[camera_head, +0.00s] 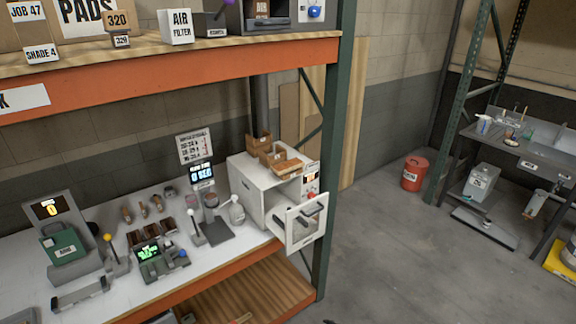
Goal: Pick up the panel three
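I cannot make out a label reading panel three on anything. Small dark brown upright pieces (158,233) stand in a row on the white bench top, behind a dark green device with a lit green display (149,254). Wooden boxes or blocks (279,158) sit on top of a white cabinet (246,190) whose front door (305,222) stands open. Large wooden boards (352,115) lean upright against the wall behind the rack. I cannot tell which of these, if any, is panel three. Neither of my grippers is in view.
The rack's orange upper beam (170,90) and green post (333,150) frame the bench. A red bucket (415,174) stands on the floor, and a sink bench (530,145) is far right. The middle floor (400,260) is clear.

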